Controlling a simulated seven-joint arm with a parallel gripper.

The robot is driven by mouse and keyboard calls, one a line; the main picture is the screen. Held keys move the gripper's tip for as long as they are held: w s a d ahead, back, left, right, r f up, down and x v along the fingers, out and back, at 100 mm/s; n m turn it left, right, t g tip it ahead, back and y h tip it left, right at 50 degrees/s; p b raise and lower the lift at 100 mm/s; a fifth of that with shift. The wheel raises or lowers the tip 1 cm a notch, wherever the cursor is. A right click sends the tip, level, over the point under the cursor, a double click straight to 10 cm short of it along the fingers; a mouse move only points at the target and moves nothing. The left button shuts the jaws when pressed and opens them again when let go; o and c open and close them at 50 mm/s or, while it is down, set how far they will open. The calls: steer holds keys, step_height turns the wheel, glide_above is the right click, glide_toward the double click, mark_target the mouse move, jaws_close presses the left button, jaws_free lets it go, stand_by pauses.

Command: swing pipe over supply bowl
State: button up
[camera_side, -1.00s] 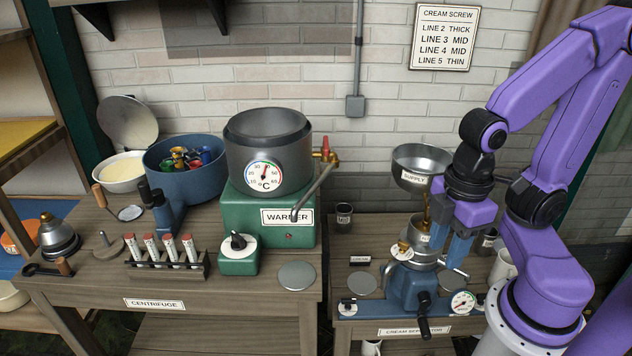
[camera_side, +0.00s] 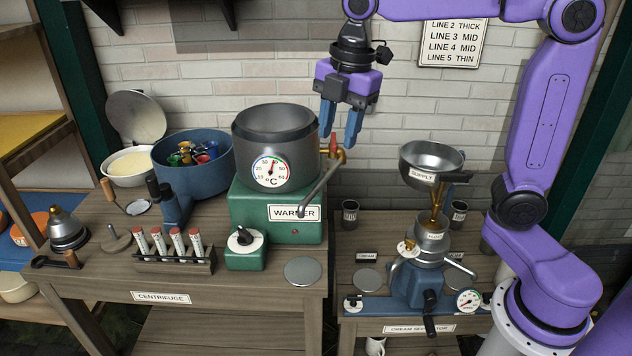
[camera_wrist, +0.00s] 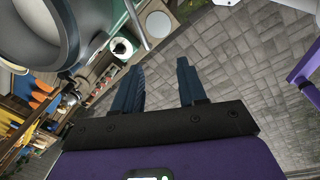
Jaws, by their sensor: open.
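The pipe (camera_side: 322,186) is a grey tube on the right side of the warmer, angled down and left in front of the green warmer base. A brass valve with a red handle (camera_side: 333,146) joins it to the dark warmer pot. The supply bowl (camera_side: 431,160) is a metal bowl on top of the cream separator, to the right of the pipe. My gripper (camera_side: 341,138) is open and empty, fingers down, just above and around the valve in the side view; exact depth is unclear. In the wrist view its blue fingers (camera_wrist: 157,85) are apart with floor between them.
The warmer pot (camera_side: 277,140) stands close left of my gripper. The cream separator (camera_side: 421,285) stands on the right table with small cups beside it. A gap separates the two tables. A brick wall is behind, with a conduit.

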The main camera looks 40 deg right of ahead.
mark_target(315, 189)
steer(key=w+d+r+n, duration=0.2)
steer(key=w, duration=0.2)
steer(key=f, duration=0.5)
steer(key=w+f, duration=0.1)
steer(key=f, duration=0.5)
steer(key=w+a+f, duration=0.1)
steer(key=f, duration=0.4)
steer(key=shift+w+a+f, duration=0.1)
steer(key=shift+w+f, duration=0.1)
steer(key=shift+f, duration=0.15)
jaws_close()
